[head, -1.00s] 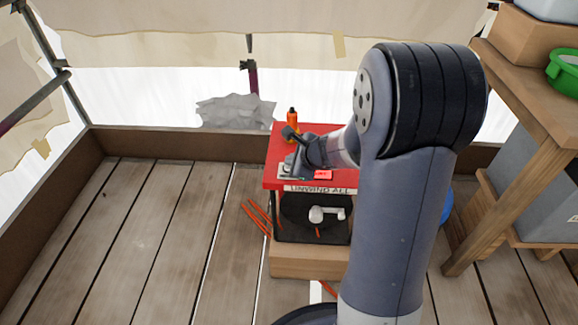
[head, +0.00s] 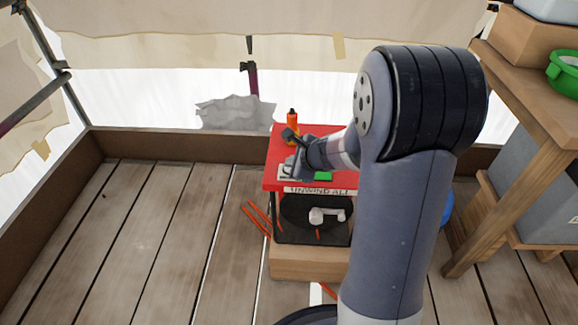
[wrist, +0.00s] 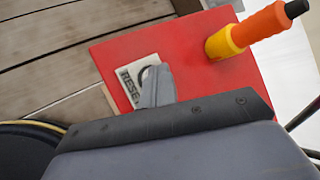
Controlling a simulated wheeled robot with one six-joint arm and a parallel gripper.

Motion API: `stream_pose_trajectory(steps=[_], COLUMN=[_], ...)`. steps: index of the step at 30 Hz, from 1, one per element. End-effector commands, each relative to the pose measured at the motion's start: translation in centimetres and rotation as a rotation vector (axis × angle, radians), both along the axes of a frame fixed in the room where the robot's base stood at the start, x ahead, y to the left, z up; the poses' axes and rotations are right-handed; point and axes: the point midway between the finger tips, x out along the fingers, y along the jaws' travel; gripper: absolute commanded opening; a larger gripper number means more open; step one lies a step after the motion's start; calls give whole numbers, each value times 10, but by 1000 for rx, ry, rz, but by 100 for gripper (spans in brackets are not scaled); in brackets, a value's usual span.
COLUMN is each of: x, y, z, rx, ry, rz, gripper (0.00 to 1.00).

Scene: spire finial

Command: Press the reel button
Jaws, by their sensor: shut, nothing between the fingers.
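A reel unit with a red top (head: 282,182) stands on a wooden block, with a label strip (head: 318,191) on its front reading "UNWIND ALL". A small rectangular panel (head: 323,177) on its top is green. My gripper (head: 297,170) is shut and empty, low over a pale plate on the red top. In the wrist view, the gripper fingertips (wrist: 157,80) are over the plate (wrist: 127,70), beside a dark round button (wrist: 147,72). The plate's visible letters look like "RESE". The fingers hide part of the button, and I cannot tell whether they touch it.
An orange and yellow bottle-like object (head: 292,125) stands at the back of the red top, close to my gripper. A wooden shelf (head: 545,150) with a green bowl (head: 566,72) is at right. The plank floor (head: 150,240) at left is mostly clear.

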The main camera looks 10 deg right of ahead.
Motion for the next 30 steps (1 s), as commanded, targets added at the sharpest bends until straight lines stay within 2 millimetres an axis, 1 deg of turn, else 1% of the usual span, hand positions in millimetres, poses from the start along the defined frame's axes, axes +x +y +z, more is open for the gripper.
stream_pose_trajectory(steps=[1,6,16,19,30], x=[0,0,0,0,0], y=[0,0,0,0,0], z=[5,13,13,17,54], rx=[0,-1,0,0,0], ry=[0,0,0,-1,-2], rz=[0,1,0,-1,1], gripper=[0,0,0,0,0])
